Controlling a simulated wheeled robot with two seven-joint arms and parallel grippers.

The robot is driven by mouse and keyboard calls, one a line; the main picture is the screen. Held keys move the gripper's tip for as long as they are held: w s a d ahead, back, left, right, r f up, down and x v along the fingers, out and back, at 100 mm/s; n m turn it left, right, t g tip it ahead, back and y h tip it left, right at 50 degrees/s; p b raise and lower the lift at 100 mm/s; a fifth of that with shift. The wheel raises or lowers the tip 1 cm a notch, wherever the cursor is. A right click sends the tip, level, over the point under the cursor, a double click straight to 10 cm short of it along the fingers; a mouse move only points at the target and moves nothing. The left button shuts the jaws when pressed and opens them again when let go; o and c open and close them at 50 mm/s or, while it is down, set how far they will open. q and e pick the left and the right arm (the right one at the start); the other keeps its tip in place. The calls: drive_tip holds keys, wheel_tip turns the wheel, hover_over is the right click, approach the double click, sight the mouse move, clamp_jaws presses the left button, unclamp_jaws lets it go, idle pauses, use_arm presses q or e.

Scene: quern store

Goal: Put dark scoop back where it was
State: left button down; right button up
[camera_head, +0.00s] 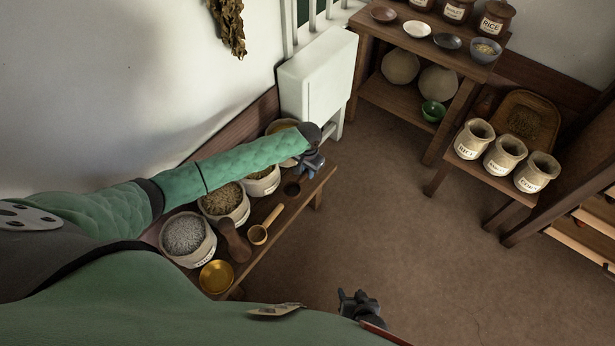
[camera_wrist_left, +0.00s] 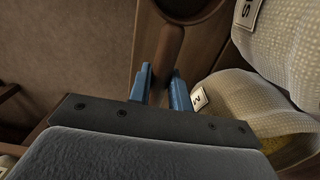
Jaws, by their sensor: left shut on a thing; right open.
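The dark scoop (camera_head: 292,189) is at the right end of the low wooden bench (camera_head: 283,215), in front of the sacks. My left gripper (camera_head: 309,166) is shut on its handle. In the left wrist view the blue fingers (camera_wrist_left: 166,88) stand on either side of the brown handle (camera_wrist_left: 169,57), and the dark round bowl (camera_wrist_left: 185,6) is partly cut off at the top edge. I cannot tell whether the scoop touches the bench. My right gripper (camera_head: 358,301) is open and empty over the floor at the bottom of the head view.
A pale wooden scoop (camera_head: 259,234), a brown wooden tool (camera_head: 233,241) and a brass bowl (camera_head: 216,277) lie on the bench left of the scoop. Several sacks (camera_head: 187,234) stand along its back. A white cabinet (camera_head: 312,78) stands behind; the floor (camera_head: 400,210) to the right is clear.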

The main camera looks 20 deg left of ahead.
sight(307, 182)
use_arm(q)
drive_tip(key=shift+f, duration=1.95)
drive_tip(key=c, duration=1.3)
unclamp_jaws()
drive_tip(key=shift+f, duration=0.1)
wheel_tip(307, 182, up, 11)
drive_tip(key=shift+r+p, duration=0.15)
drive_tip(key=shift+p, duration=0.2)
drive_tip(key=shift+r, duration=0.45)
